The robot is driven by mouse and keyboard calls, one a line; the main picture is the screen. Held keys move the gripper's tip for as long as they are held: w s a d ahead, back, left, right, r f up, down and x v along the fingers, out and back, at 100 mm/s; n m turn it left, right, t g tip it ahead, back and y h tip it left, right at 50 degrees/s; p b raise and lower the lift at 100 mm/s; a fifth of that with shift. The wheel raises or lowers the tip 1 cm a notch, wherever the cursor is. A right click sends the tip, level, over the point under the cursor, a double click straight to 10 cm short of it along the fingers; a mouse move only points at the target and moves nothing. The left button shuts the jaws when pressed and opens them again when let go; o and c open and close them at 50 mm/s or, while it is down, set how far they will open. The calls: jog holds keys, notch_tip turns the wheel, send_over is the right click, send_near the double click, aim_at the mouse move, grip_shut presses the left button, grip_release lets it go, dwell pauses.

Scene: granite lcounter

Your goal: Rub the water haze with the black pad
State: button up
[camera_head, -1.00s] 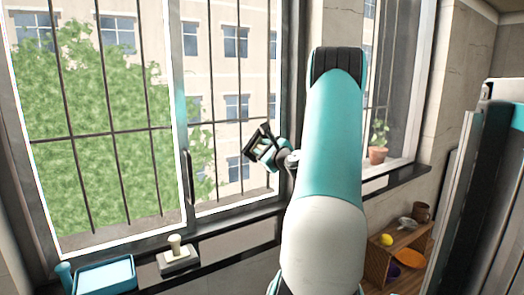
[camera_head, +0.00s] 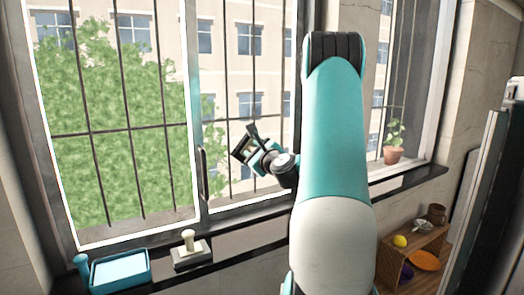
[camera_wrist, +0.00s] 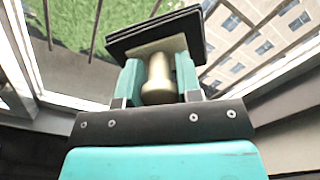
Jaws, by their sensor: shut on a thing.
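My gripper (camera_head: 262,160) is in front of the right window pane, left of my upper arm. It is shut on the knob handle of the black pad (camera_head: 243,150). In the wrist view, the pad (camera_wrist: 152,30) is a dark, layered plate, with its brass-coloured knob (camera_wrist: 158,78) between the teal fingers. The pad is tilted, and I cannot tell whether it touches the glass. I cannot make out a water haze clearly on the window (camera_head: 235,110).
A second pad with a pale knob (camera_head: 190,250) stands on the sill, beside a blue tray (camera_head: 120,271) and a teal bottle-like object (camera_head: 82,268). A window handle (camera_head: 202,173) juts out left of my gripper. A potted plant (camera_head: 394,153) stands at right. A wooden shelf (camera_head: 425,250) stands below it.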

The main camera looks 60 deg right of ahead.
dwell(0.3)
jog(key=s+d, duration=0.4)
jog(key=d, duration=0.3)
dwell(0.4)
jog(key=shift+w+a, duration=0.7)
jog(key=shift+a, duration=0.5)
jog(key=shift+w+a, duration=0.65)
jog(key=shift+a, duration=0.5)
jog(key=shift+w+a, duration=0.7)
jog(key=shift+a, duration=0.5)
jog(key=s+d, duration=0.4)
jog(key=d, duration=0.3)
jog(key=shift+s+p, duration=0.15)
jog(key=shift+p, duration=0.2)
